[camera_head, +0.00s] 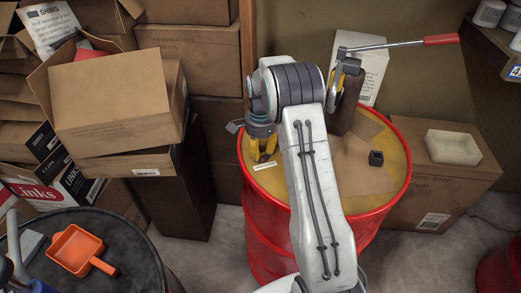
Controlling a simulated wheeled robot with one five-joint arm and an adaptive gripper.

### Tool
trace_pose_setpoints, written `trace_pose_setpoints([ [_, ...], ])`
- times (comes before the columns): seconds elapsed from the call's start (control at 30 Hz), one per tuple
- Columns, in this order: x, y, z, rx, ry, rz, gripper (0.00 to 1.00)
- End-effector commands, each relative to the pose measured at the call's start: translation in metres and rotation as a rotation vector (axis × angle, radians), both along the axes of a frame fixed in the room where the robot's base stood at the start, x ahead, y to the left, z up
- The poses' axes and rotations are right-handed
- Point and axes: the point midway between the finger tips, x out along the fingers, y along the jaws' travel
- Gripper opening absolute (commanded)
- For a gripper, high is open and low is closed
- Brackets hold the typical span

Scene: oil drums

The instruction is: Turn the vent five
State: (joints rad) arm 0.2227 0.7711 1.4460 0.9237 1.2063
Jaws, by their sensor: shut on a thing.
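A red drum (268,238) with a yellowish top stands in front of me. My arm reaches over it, and my gripper (264,157) points down at the left part of the drum's top. Its yellow fingers are shut on a small part there, which looks like the vent. The fingers mostly hide the vent, so I cannot tell how far it is turned. A small white label (264,166) lies on the top just below the fingertips.
A hand pump with a red-gripped lever (440,40) stands at the drum's back. Cardboard boxes (115,100) crowd the left. An orange scoop (76,250) lies on a dark drum. A pale tray (453,148) rests on a right-hand box.

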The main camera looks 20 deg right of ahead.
Motion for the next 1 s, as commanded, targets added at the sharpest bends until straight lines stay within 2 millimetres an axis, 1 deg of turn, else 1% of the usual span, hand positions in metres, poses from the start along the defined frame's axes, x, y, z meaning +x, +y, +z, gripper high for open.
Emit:
trace_pose_setpoints([
  [0.03,-0.003,0.001,-0.003,0.003,0.013,0.000,0.00],
  [0.17,-0.003,0.001,-0.004,0.003,0.013,0.000,0.00],
  [0.2,-0.003,0.001,-0.004,0.003,0.013,0.001,0.34],
  [0.47,-0.001,0.001,-0.002,0.001,0.005,0.001,0.58],
  [0.5,-0.001,0.001,-0.002,0.001,0.005,0.001,0.59],
  [0.77,0.000,0.000,0.001,0.000,0.001,0.001,0.59],
  [0.87,0.000,0.000,0.007,0.000,-0.001,0.001,0.59],
  [1.0,0.001,0.000,0.024,-0.001,-0.003,0.001,0.59],
])
